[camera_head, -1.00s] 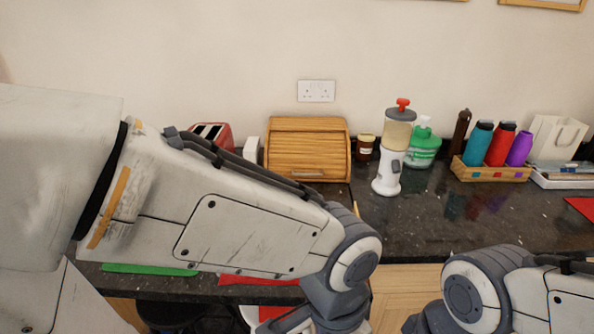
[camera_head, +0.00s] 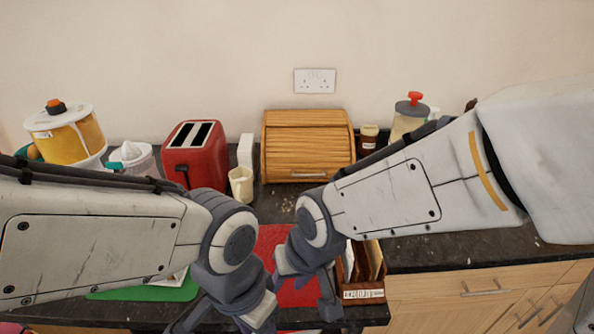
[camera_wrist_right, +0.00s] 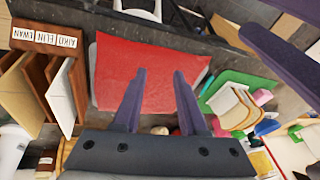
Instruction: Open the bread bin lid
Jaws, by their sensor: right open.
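The wooden bread bin (camera_head: 307,125) stands against the wall in the head view. Its slatted roll lid (camera_head: 308,152) is down, with a metal handle (camera_head: 309,174) along the lower front edge. My right gripper (camera_head: 303,298) is well in front of and below the bin, over the red mat. In the right wrist view its fingers (camera_wrist_right: 160,72) are apart and empty, pointing over the mat. My left gripper (camera_head: 222,322) is at the bottom edge of the head view, partly cut off. Its purple fingers (camera_wrist_right: 278,55) show apart at the right of the wrist view.
A red toaster (camera_head: 196,150), white box (camera_head: 246,152) and cream cup (camera_head: 241,184) stand left of the bin, a brown jar (camera_head: 368,138) right. A wooden letter holder (camera_head: 372,268) is beside the red mat (camera_head: 268,240). A green mat (camera_head: 160,292) lies left.

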